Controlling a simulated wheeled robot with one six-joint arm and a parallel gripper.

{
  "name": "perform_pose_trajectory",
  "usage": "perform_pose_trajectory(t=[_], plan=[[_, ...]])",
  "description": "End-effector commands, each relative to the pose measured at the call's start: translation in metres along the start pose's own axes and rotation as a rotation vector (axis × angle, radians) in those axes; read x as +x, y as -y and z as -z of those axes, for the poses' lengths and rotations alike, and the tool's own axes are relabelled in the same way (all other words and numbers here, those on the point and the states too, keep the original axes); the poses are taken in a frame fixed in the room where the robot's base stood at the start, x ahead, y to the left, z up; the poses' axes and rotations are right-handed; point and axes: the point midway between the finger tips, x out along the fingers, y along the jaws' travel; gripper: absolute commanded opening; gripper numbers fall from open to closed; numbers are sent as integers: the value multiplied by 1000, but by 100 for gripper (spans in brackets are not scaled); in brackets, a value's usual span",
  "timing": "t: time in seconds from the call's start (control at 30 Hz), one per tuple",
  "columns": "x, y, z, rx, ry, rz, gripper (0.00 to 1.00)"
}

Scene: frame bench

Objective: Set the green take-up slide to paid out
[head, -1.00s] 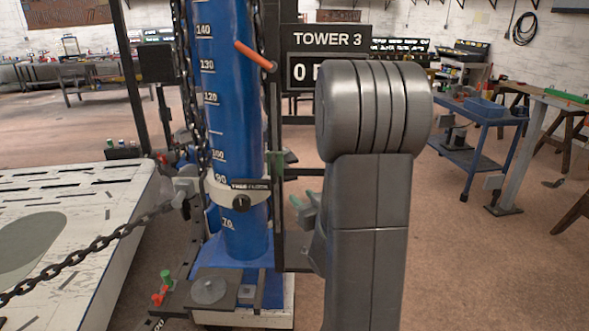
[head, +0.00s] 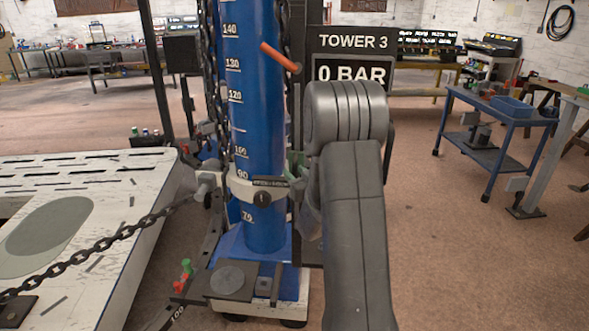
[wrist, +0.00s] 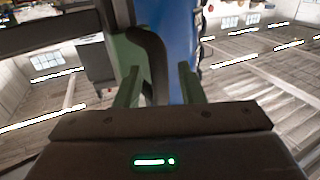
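The green take-up slide (head: 296,160) sits on the dark upright at the right side of the blue tower (head: 262,130), partly hidden behind my arm in the head view. In the wrist view a green block (wrist: 127,52) with a dark curved piece (wrist: 152,48) is just ahead of my gripper (wrist: 160,82). My gripper's two green fingers stand apart, with the dark piece showing between them. I cannot tell whether either finger touches it. In the head view my gripper is mostly hidden by my arm.
An orange lever (head: 280,57) juts from the tower above. The sign (head: 349,72) reads TOWER 3, 0 BAR. A dark chain (head: 120,236) runs left over the white platform (head: 150,215). A blue trolley (head: 497,112) stands at right; the floor between is clear.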

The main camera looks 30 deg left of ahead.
Motion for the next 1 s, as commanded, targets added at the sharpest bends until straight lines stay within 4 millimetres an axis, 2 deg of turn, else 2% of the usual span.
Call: perform_pose_trajectory(t=[0.13,0.4,0.43,0.6,0.87,1.0], plan=[[9,0,0,0,0,0,36],[11,0,0,0,0,-1,36],[11,0,0,0,0,-1,34],[10,0,0,0,0,-1,0],[10,0,2,-1,-1,-1,0],[10,0,18,-3,-5,-1,0]])
